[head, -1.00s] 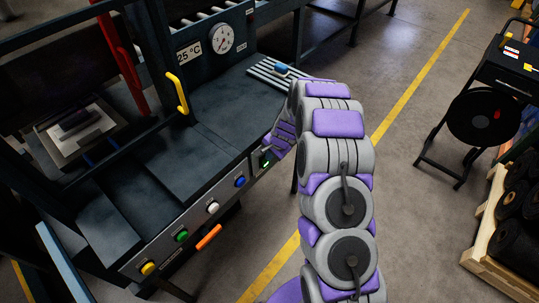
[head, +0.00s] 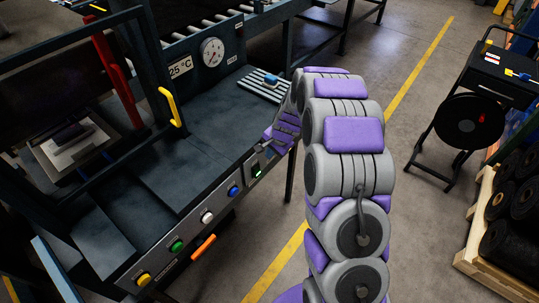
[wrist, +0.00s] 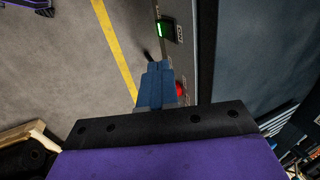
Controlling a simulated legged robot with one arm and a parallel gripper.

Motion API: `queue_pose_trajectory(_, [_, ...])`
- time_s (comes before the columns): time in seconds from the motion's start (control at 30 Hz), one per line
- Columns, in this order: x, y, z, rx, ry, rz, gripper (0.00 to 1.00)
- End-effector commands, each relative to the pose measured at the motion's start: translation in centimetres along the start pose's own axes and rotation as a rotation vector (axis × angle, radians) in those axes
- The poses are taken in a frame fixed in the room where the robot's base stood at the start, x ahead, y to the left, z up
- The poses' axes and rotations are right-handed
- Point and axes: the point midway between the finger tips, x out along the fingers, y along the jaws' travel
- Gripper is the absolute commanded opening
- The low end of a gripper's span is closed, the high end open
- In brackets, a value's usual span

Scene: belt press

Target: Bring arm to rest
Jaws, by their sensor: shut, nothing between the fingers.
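My arm reaches up the middle of the head view and bends left at its far end toward the front panel (head: 190,233) of the press. My gripper (wrist: 158,68) shows in the wrist view with its blue fingers together and nothing between them. It is near the panel's edge, by a green-lit rocker switch (wrist: 161,29) and a red button (wrist: 180,89). I cannot tell whether the fingertips touch the panel. In the head view the lit switch (head: 257,172) shows just below the end of the arm, and the fingers are mostly hidden.
The panel also carries blue (head: 234,190), white (head: 207,216), green (head: 177,246) and yellow (head: 144,279) buttons and an orange handle (head: 203,248). A yellow lever (head: 171,107) stands on the press. A dark cart (head: 468,120) and a wooden pallet (head: 470,252) with black rolls are right. Floor between is clear.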

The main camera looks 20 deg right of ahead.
Motion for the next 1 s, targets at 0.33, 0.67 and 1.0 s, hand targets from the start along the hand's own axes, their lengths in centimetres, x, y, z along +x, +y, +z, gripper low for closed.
queue_pose_trajectory(0.33, [0.0,0.0,0.1,-0.001,0.000,0.000,0.00])
queue_pose_trajectory(0.67, [-5.9,0.4,4.9,-0.153,-0.049,0.028,0.00])
queue_pose_trajectory(1.0, [-14.9,4.6,13.4,-0.417,-0.137,0.113,0.00])
